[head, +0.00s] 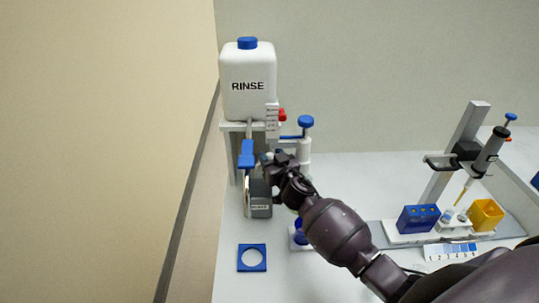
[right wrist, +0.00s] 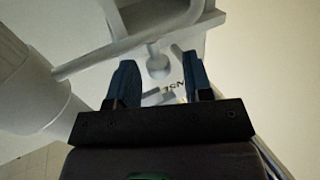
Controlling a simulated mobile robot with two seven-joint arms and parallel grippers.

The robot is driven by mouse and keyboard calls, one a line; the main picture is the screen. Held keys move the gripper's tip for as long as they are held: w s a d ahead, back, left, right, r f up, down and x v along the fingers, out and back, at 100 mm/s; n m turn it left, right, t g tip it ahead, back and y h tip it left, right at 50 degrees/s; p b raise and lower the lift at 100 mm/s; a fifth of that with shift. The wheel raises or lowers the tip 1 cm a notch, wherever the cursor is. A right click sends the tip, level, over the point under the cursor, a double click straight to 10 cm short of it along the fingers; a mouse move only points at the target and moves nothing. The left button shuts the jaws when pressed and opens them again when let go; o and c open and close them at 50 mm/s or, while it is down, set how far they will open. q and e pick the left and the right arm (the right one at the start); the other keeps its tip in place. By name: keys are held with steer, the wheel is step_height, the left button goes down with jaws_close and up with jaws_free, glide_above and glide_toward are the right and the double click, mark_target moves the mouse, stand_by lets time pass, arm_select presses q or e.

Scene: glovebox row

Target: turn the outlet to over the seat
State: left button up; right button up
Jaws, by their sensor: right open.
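A white bottle marked RINSE (head: 248,88) with a blue cap stands on a raised stand. Below it hangs a thin metal outlet (head: 247,200) with a blue lever (head: 247,155); its lower end is near a small grey block (head: 260,207). A flat blue square with a round hole (head: 252,258), which may be the seat, lies on the table in front. My right gripper (head: 266,160) is just right of the lever. In the right wrist view the gripper (right wrist: 162,82) is open, with grey tubing beyond its fingers; contact cannot be told. My left gripper is not in view.
A white dispenser with a blue knob (head: 306,122) stands close behind my right gripper. A pipette stand (head: 462,150), a blue rack (head: 417,218) and a yellow box (head: 486,214) are at the right. The table around the blue square is clear.

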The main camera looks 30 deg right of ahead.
steer(key=shift+w, duration=0.65)
jaws_close()
